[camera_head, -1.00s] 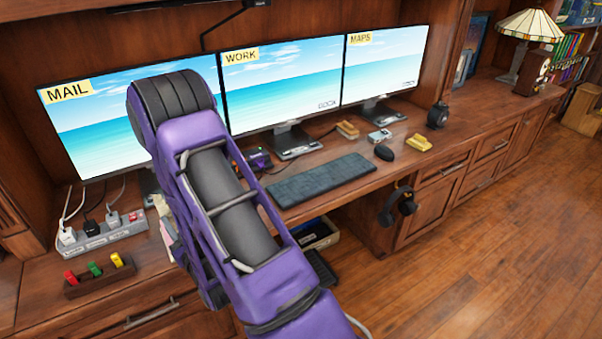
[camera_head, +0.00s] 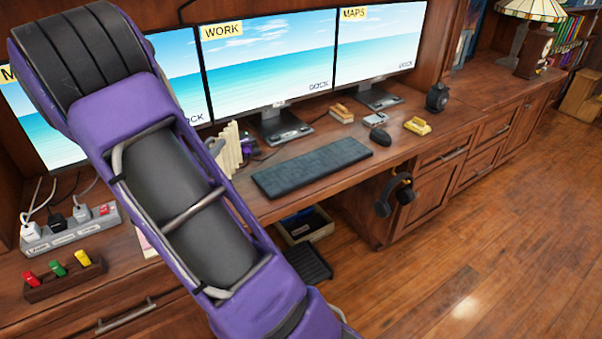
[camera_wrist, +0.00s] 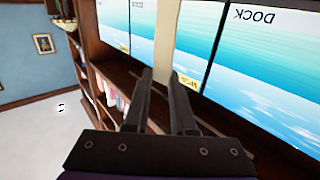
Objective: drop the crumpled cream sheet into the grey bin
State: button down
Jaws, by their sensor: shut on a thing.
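The crumpled cream sheet (camera_head: 230,150) shows as a pleated, upright piece just right of my arm, above the desk. In the wrist view the cream sheet (camera_wrist: 165,38) is a pale strip at and beyond the fingertips. My gripper (camera_wrist: 161,73) is shut on it, its two dark fingers a little apart.
Three monitors (camera_head: 270,70) line the desk back. A keyboard (camera_head: 312,167), mouse (camera_head: 380,136) and yellow-topped stapler-like item (camera_head: 417,126) lie on the desk. A power strip (camera_head: 70,230) is at left. Headphones (camera_head: 396,193) hang at the desk's side. The floor (camera_head: 480,250) at right is clear.

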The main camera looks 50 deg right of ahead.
notch_tip(320, 180, down, 10)
jog(key=b, duration=0.1)
jog(key=shift+s+d+g+b, duration=0.2)
jog(key=shift+g+b, duration=0.1)
jog(key=shift+b, duration=0.1)
jog(key=shift+f, duration=0.1)
jog(key=shift+f, duration=0.15)
jog(key=c, duration=0.7)
grip_release()
jog(key=shift+c, duration=0.2)
